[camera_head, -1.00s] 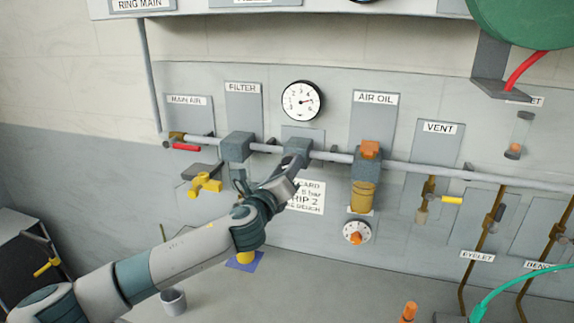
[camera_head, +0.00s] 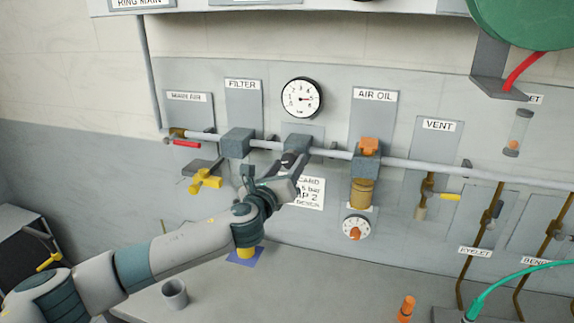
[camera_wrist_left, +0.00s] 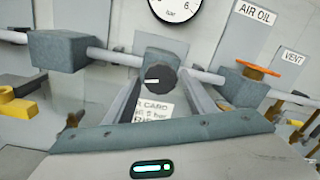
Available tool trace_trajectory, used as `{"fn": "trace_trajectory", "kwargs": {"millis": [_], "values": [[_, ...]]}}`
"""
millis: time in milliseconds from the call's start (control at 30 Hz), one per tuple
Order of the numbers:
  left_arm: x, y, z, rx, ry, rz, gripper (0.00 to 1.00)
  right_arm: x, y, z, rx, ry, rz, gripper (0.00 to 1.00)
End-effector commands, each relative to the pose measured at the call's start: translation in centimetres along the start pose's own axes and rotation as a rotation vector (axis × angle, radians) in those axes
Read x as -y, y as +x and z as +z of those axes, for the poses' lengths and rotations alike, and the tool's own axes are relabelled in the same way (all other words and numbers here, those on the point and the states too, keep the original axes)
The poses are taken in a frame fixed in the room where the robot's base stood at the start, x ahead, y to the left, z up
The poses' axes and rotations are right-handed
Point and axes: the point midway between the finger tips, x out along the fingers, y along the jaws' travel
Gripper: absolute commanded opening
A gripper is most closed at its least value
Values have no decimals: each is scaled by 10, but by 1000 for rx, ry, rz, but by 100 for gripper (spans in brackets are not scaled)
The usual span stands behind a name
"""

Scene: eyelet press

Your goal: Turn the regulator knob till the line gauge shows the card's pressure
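The line gauge (camera_head: 302,98) is a white dial with a black rim above the pipe. Its needle points right, near the upper numbers; the exact reading is too small to tell. The regulator (camera_head: 297,143) is a grey block on the pipe below the gauge. In the head view my left gripper (camera_head: 291,166) hides the knob. The white card (camera_head: 311,194) is partly covered; "5 bar" shows, the leading figure is unclear.
The filter block (camera_head: 237,142) is left of the regulator, and the air oil unit (camera_head: 362,193) is right. A grey cup (camera_head: 174,294) stands on the bench.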

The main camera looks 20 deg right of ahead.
Motion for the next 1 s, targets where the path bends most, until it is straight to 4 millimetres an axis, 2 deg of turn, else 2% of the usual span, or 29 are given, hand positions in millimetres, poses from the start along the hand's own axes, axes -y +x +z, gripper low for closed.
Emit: {"fn": "trace_trajectory", "kwargs": {"millis": [367, 567, 767, 1000], "values": [[0, 0, 2, 3, 0, 0, 58, 0, 0, 0, 0, 0, 0, 31], [0, -8, 1, 4, -1, -1, 58, 0, 5, 0, 0, 0, 0, 31], [0, -27, 0, 3, -1, -2, 58, 0, 14, 1, 0, 0, 0, 31], [-1, -62, -2, 3, -1, -2, 58, 0, 30, 3, 0, 0, 1, 31]]}}
